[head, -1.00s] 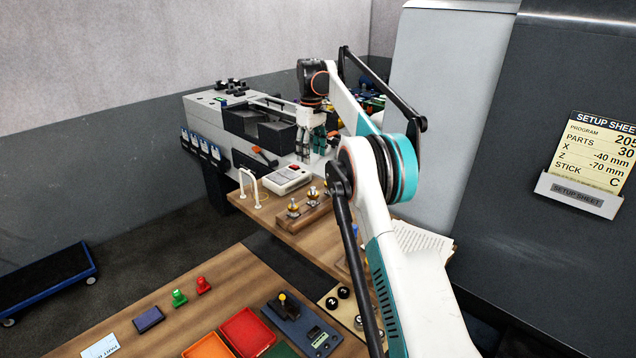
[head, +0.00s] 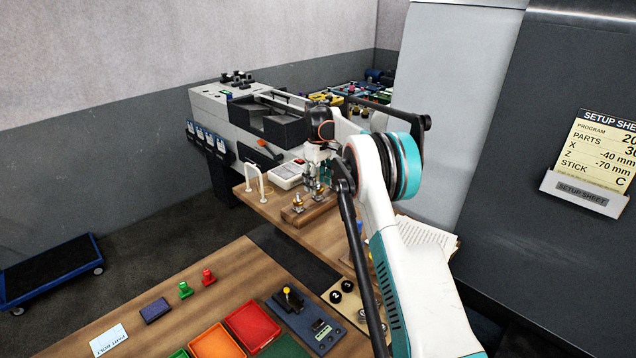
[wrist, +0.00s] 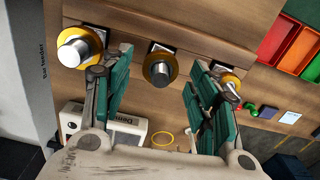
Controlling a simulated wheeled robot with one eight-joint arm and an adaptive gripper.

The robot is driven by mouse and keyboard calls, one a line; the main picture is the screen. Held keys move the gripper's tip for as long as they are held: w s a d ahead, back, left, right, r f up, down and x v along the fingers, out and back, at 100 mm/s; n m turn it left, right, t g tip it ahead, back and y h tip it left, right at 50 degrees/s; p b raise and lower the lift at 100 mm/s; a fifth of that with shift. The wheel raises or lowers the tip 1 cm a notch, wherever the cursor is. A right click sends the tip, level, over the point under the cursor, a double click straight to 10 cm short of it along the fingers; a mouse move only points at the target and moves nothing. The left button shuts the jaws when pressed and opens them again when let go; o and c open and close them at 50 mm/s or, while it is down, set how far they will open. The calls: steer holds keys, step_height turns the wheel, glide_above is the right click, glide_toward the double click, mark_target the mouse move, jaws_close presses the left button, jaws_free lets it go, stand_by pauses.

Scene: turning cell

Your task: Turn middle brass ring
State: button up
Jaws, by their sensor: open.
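Three brass rings with metal stems stand in a row on a wooden block (head: 300,216). In the wrist view the middle brass ring (wrist: 161,66) lies between and a little beyond the open fingers of my gripper (wrist: 157,88), with a gap on both sides. Another brass ring (wrist: 78,46) is at the upper left, outside the left finger. The third ring (wrist: 229,78) is at the right, partly hidden by the right finger. In the head view my gripper (head: 318,172) is over the block, and the arm hides its far end.
A white box with a display (head: 286,176) stands beside the block, with a white wire stand (head: 254,182) to its left. Orange and red trays (head: 252,325) and small parts lie on the nearer bench. A paper stack (head: 428,238) lies right of my arm.

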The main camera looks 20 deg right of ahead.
steer(key=shift+f, duration=0.4)
steer(key=shift+c, duration=0.5)
steer(key=c, duration=1)
steer(key=shift+o, duration=0.2)
steer(key=shift+m, duration=0.3)
steer(key=m+b, duration=0.2)
steer(key=m, duration=0.1)
steer(key=shift+m+b, duration=0.85)
steer(key=shift+m, duration=1.25)
steer(key=o, duration=1.1)
steer(key=shift+c, duration=0.2)
